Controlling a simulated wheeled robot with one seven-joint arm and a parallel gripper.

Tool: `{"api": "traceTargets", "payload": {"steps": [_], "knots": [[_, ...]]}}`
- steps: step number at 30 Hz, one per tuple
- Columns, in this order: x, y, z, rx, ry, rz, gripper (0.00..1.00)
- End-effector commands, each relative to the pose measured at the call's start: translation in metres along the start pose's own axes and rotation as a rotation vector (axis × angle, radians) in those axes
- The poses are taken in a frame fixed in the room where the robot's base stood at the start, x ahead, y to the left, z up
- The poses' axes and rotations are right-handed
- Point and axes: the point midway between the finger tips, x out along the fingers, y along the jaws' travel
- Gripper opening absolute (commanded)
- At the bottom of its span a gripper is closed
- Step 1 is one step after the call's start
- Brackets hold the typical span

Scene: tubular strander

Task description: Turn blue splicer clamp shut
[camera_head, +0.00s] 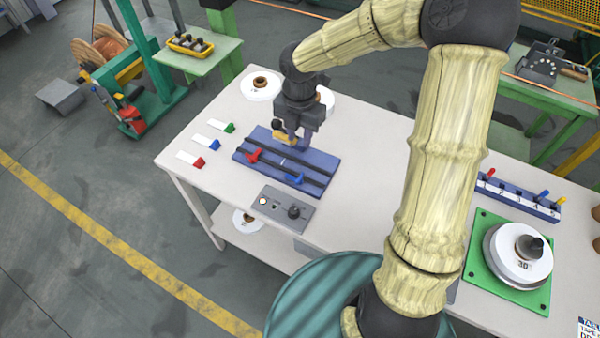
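The splicer is a blue plate (316,157) with dark rails, lying on the white table. Its blue clamp (294,179) is a small lever near the plate's front right edge. A red clamp (254,156) sits on the plate's left part. My gripper (297,143) points down over the plate's back part, behind the blue clamp and apart from it in the picture. Its fingertips are small here, and I cannot tell whether they are open. A yellow part with a dark knob (284,137) is beside the fingers; whether they touch it is unclear.
A grey control box (282,208) lies in front of the splicer. Green, blue and red tags (206,143) lie to its left. White spools (261,84) stand behind. At right are a lever rack (520,195) and a green plate with a white spool (518,254).

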Motion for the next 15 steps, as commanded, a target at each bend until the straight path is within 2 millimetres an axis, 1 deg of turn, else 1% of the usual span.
{"api": "traceTargets", "payload": {"steps": [5, 8, 11, 15], "knots": [[0.003, 0.000, 0.000, 0.001, 0.001, -0.001, 0.29], [0.010, 0.000, -0.001, 0.000, 0.002, -0.002, 0.29], [0.022, 0.000, -0.001, 0.002, 0.002, -0.002, 0.29], [0.046, -0.001, -0.001, 0.001, 0.003, -0.003, 0.29]]}}
